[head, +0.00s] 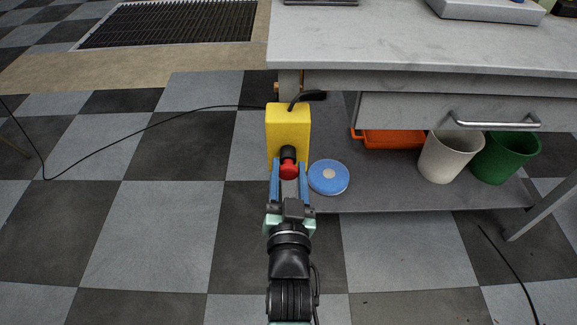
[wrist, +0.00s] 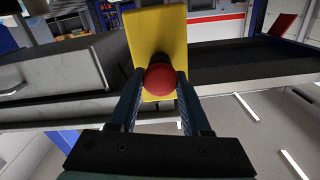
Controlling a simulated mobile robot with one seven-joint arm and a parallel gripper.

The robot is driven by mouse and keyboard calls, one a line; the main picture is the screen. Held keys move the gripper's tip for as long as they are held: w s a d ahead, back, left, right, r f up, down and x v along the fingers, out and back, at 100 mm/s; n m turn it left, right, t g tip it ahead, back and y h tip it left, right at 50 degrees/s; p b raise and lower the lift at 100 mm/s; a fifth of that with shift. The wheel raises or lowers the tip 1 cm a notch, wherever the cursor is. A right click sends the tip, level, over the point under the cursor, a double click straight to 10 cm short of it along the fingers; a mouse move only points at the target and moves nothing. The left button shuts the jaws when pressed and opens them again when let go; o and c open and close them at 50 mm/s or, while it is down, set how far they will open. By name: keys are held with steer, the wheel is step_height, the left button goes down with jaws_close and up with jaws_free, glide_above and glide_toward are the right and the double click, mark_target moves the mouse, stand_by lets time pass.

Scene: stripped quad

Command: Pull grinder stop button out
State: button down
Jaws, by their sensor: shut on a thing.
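The stop button is a red round knob (head: 289,170) on a black collar, on the front of a yellow box (head: 288,121) at the bench's left end. My gripper (head: 289,174) reaches the knob with one blue finger on each side and is shut on it. In the wrist view the red knob (wrist: 159,79) sits between the finger ends, in front of the yellow box (wrist: 160,35). The finger contact faces are partly hidden. I cannot tell how far out the knob stands. No grinder can be made out.
A bench (head: 420,48) with a drawer (head: 440,115) stands to the right. On its lower shelf (head: 400,197) are a blue disc (head: 329,177), an orange bin (head: 392,139), a white bin (head: 449,156) and a green bin (head: 506,157). A black cable (head: 150,121) crosses the open floor at left.

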steer(key=shift+s, duration=0.3)
steer(key=shift+f, duration=0.1)
steer(key=shift+c, duration=1.7)
jaws_free()
steer(key=shift+s, duration=0.1)
steer(key=s+p, duration=0.4)
steer(key=s, duration=0.9)
steer(key=shift+w, duration=0.1)
